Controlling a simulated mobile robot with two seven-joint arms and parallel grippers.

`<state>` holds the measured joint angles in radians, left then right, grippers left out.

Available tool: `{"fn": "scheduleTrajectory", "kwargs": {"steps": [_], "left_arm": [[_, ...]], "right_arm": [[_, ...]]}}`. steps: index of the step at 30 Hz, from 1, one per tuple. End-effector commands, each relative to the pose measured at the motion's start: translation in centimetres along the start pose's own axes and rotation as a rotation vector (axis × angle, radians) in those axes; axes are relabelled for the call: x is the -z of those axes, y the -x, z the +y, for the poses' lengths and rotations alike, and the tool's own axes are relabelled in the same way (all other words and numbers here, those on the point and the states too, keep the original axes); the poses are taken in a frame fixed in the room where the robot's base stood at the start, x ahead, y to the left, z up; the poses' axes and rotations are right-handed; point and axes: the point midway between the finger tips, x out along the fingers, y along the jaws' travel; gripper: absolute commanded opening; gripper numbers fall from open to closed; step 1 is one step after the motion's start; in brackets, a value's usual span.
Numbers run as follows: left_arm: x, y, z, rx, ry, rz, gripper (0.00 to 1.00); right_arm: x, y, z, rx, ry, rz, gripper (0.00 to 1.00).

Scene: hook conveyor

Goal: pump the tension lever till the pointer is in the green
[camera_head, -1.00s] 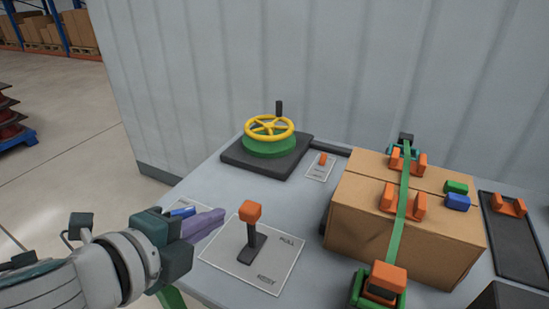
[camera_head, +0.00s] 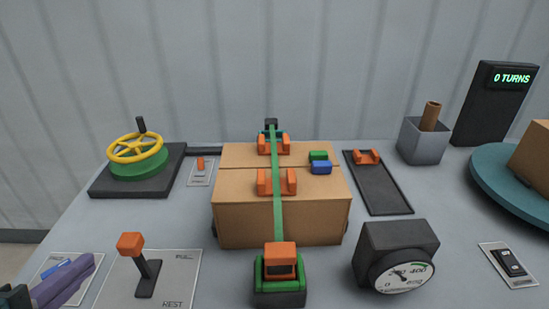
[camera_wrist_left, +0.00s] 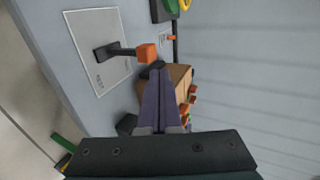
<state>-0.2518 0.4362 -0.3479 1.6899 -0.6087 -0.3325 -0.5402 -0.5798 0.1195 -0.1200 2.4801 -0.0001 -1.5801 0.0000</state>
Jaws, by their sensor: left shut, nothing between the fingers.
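A dark lever with an orange knob (camera_head: 131,243) stands on a pale plate (camera_head: 180,270) marked REST at the near left of the bench. Its knob also shows in the left wrist view (camera_wrist_left: 147,53). My left gripper (camera_head: 94,262) is shut and empty, its purple fingers left of the lever and apart from it. The fingertips show in the left wrist view (camera_wrist_left: 160,73). A gauge (camera_head: 401,276) in a dark housing faces me at the right front. It has a green arc at the upper right of its dial; the pointer is too small to read surely. My right gripper is not in view.
A cardboard box (camera_head: 240,220) under a green strap (camera_head: 279,217) stands mid-bench, with a green-and-orange buckle (camera_head: 280,273) before it. A yellow handwheel (camera_head: 137,148) is behind the lever. A switch (camera_head: 509,262) and a display reading 0 TURNS (camera_head: 511,78) are at right.

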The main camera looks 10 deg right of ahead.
Motion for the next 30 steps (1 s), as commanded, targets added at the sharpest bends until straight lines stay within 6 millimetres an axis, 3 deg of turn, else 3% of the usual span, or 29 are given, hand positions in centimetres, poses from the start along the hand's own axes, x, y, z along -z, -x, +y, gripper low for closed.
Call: {"fn": "scheduleTrajectory", "kwargs": {"steps": [23,26,30], "left_arm": [[0.0,0.0,0.0,0.0,0.0,0.0,0.0],[0.2,-0.1,0.6,0.005,0.005,0.005,0.0],[1.2,-0.5,2.6,0.04,0.029,0.03,0.0]], "right_arm": [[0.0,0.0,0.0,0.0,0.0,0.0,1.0],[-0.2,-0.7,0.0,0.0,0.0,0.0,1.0],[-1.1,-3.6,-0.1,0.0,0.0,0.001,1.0]]}}
